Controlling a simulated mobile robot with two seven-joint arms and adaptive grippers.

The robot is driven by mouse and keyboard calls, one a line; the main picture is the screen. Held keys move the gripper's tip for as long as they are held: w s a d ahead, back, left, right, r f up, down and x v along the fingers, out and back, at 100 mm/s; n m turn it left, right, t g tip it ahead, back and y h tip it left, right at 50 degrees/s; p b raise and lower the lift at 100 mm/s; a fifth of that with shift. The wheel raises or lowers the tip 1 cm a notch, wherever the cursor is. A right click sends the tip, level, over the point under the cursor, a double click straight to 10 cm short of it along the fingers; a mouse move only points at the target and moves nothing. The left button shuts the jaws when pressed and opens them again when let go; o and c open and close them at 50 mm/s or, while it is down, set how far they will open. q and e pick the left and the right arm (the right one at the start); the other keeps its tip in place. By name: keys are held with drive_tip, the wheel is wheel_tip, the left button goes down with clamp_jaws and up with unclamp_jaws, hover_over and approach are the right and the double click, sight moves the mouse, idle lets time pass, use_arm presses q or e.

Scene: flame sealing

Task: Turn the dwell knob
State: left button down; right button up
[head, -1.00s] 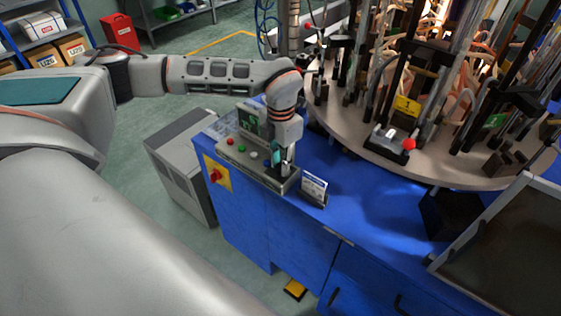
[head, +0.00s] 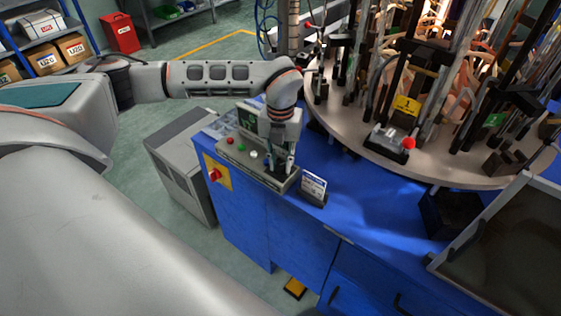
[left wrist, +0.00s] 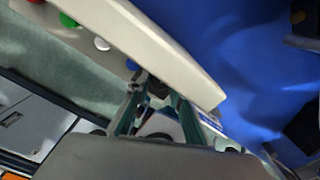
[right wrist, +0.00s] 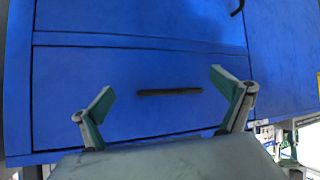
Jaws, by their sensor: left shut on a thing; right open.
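The control box (head: 250,168) sits on the blue bench, with a small screen and several coloured buttons on its sloped face. My left gripper (head: 281,166) reaches down onto the right end of this box. In the left wrist view its fingers (left wrist: 153,88) are closed in on a small dark part at the box face, which I take to be the dwell knob (left wrist: 150,84). The fingers mostly hide the knob, and its pointer cannot be read. My right gripper (right wrist: 165,92) is open and empty in front of a blue drawer.
A small sign (head: 313,188) stands just right of the box. A red rotary switch on a yellow plate (head: 216,175) is on the cabinet's side. The round turntable (head: 375,155) with crowded fixtures is behind to the right. Some blue bench top (head: 350,215) is clear.

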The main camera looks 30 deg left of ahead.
sight(281, 165)
idle(0.5)
use_arm(q)
drive_tip(key=c, duration=2)
unclamp_jaws()
drive_tip(key=shift+c, duration=0.2)
drive_tip(key=shift+r, duration=0.15)
wheel_tip(281, 165, up, 12)
